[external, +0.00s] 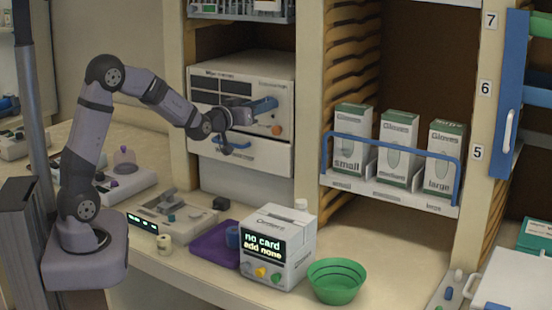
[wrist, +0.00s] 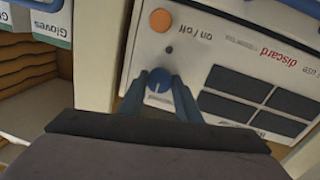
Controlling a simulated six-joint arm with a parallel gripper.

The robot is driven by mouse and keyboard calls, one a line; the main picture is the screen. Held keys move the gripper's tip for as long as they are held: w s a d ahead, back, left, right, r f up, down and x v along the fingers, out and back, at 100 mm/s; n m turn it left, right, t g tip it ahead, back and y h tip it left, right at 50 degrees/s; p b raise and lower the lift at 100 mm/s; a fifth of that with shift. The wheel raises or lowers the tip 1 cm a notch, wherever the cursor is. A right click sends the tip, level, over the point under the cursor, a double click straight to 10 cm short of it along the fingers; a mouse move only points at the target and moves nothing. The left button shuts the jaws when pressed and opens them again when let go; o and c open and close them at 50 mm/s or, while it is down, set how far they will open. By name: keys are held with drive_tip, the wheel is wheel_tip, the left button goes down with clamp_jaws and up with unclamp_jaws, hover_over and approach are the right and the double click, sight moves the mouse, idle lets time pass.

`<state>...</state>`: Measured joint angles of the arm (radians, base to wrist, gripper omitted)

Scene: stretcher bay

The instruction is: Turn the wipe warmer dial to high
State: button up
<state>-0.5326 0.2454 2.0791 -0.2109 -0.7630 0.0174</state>
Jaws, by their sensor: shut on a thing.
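The wipe warmer is the white cabinet unit (external: 208,103) on the middle shelf, with dark panels on its front. Its blue dial (wrist: 159,80) shows in the wrist view, with a small pale pointer mark towards the bottom of the picture. My gripper (wrist: 157,88) is shut on the dial, with one blue finger on each side of it. In the external view my gripper (external: 262,106) is at the warmer's front and hides the dial. I cannot read any setting marks around the dial.
An orange on/off knob (wrist: 160,20) sits close to the dial. A drawer with a blue handle (external: 233,147) is below. Glove boxes (external: 393,143) stand behind a blue rail to the right. A white dispenser (external: 279,247) and green bowl (external: 335,285) stand on the counter.

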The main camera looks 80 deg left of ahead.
drive_tip(key=shift+m, duration=0.4)
drive_tip(key=shift+r+m+g, duration=0.1)
drive_tip(key=shift+m+g, duration=0.3)
drive_tip(key=shift+m, duration=3.2)
drive_tip(key=o, duration=1)
drive_tip(key=shift+d, duration=0.1)
drive_tip(key=shift+b+v, duration=1.55)
drive_tip(key=shift+v, duration=2.1)
